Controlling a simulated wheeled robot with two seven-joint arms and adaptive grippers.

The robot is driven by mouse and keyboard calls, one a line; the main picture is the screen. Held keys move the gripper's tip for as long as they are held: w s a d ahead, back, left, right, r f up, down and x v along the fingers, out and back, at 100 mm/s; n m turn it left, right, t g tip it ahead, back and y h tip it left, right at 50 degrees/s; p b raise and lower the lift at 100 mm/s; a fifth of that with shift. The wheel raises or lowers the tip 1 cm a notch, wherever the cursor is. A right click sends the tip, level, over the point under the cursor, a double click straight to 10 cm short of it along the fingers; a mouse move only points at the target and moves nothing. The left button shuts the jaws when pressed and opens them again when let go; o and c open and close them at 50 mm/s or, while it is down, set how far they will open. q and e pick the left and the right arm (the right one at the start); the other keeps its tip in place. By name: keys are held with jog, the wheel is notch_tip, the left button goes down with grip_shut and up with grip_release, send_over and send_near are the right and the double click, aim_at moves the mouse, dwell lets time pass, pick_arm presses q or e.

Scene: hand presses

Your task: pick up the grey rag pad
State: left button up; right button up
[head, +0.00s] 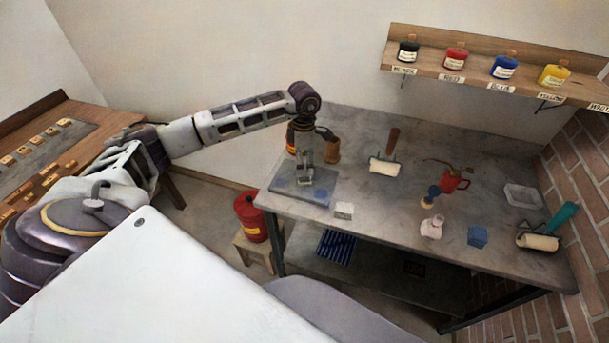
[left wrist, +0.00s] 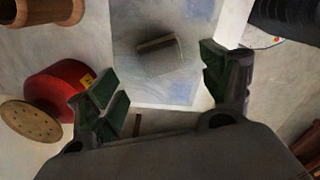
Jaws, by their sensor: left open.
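The grey rag pad (left wrist: 160,55) lies on a blue-stained grey slab (left wrist: 125,65) in the left wrist view. The pad appears ahead of the fingers, with nothing held. My right gripper is not in view.
A pale block (head: 344,210) sits by the slab's front right corner. A roller (head: 385,166) lies farther right. The table's middle has free room.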

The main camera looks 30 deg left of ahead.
pick_arm(q)
jog(key=shift+f, duration=0.5)
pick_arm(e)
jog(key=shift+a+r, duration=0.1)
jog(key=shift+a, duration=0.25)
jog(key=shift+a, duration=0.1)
pick_arm(q)
jog(key=shift+f, duration=0.15)
notch_tip(320, 180, down, 4)
jog(key=shift+d+p, duration=0.15)
jog(key=shift+p, duration=0.6)
jog(key=shift+f, duration=0.5)
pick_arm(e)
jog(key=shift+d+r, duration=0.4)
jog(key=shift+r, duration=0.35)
pick_arm(q)
jog(key=c, duration=1.2)
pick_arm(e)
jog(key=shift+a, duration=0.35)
